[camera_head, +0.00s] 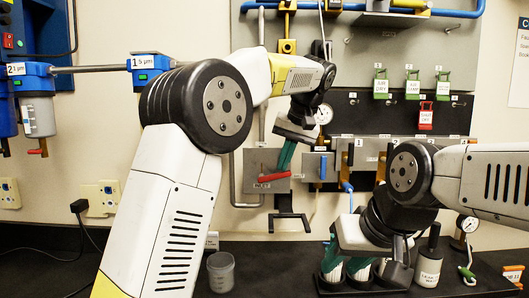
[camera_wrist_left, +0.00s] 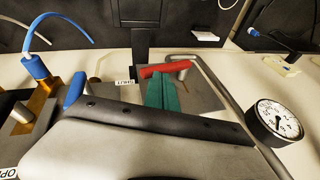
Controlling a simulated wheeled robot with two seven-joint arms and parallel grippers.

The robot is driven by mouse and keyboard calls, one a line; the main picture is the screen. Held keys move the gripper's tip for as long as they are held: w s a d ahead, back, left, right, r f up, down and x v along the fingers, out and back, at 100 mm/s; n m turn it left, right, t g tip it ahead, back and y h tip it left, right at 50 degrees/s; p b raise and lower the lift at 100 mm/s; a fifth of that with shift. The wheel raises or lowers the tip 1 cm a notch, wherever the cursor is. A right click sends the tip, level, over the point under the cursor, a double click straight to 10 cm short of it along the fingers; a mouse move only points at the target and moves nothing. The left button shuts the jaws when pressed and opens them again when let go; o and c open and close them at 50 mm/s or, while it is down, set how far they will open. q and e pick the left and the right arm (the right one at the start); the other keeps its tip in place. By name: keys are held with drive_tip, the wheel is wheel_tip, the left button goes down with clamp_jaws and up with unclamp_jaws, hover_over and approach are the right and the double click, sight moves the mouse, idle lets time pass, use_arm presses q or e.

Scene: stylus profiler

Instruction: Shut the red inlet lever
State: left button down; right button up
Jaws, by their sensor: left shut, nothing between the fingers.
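The red inlet lever (camera_head: 273,177) lies nearly level, slightly tilted, on a grey wall plate (camera_head: 252,160). A small label sits below it.
A pressure gauge (camera_head: 323,115) is close to my left wrist. A black bracket (camera_head: 289,218) hangs below the lever. A clear cup (camera_head: 221,272) stands on the dark bench. A bottle (camera_head: 428,267) and another gauge (camera_head: 468,224) are near my right gripper.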

use_arm(q)
drive_tip(key=shift+d+f, duration=0.6)
drive_tip(key=shift+f, duration=0.3)
